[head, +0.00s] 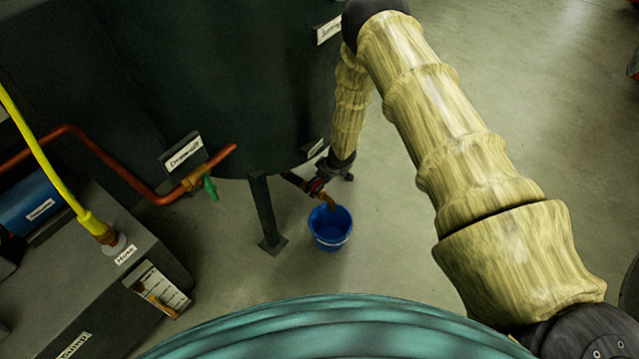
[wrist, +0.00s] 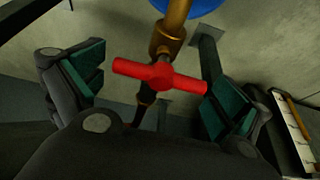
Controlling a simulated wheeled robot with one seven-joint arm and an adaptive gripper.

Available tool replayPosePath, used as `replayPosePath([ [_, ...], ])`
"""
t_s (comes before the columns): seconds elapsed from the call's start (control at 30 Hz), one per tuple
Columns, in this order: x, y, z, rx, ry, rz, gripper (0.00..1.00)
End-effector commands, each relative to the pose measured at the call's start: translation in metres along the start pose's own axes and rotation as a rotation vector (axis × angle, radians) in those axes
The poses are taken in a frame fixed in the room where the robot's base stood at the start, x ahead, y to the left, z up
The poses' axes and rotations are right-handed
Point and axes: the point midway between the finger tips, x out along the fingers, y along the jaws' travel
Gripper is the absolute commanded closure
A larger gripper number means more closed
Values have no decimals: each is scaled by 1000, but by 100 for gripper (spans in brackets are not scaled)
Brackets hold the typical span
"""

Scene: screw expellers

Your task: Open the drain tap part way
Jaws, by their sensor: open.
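The drain tap has a red bar handle (wrist: 160,74) on a brass body and spout (wrist: 168,38). In the wrist view the handle lies crosswise to the pipe. My gripper (wrist: 157,90) is open, with one green-padded finger on each side of the handle. The right end of the handle is close to the right finger; I cannot tell whether they touch. In the head view my gripper (head: 334,172) is at the tap, low beside the dark tank, and partly hides it. The red handle (head: 317,186) and brass spout (head: 329,202) show just below it.
A blue bucket (head: 330,243) stands on the floor under the spout. A tank leg (head: 264,210) is left of it. A green-handled valve (head: 210,187) on a copper pipe and a grey machine box (head: 120,262) are farther left. Floor to the right is clear.

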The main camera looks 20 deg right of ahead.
Motion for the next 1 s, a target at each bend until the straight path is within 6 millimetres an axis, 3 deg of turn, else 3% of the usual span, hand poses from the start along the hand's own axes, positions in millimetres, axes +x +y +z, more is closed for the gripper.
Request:
replayPosePath([
  [0.43, 9, 0, 0, 0, 1, 0, 0],
  [0.47, 9, 0, 0, 0, 1, 0, 2],
  [0.6, 9, 0, 0, 0, 1, 0, 27],
  [0.67, 9, 0, 0, 0, 1, 0, 35],
  [1.0, 8, 2, 1, -20, 0, -7, 35],
])
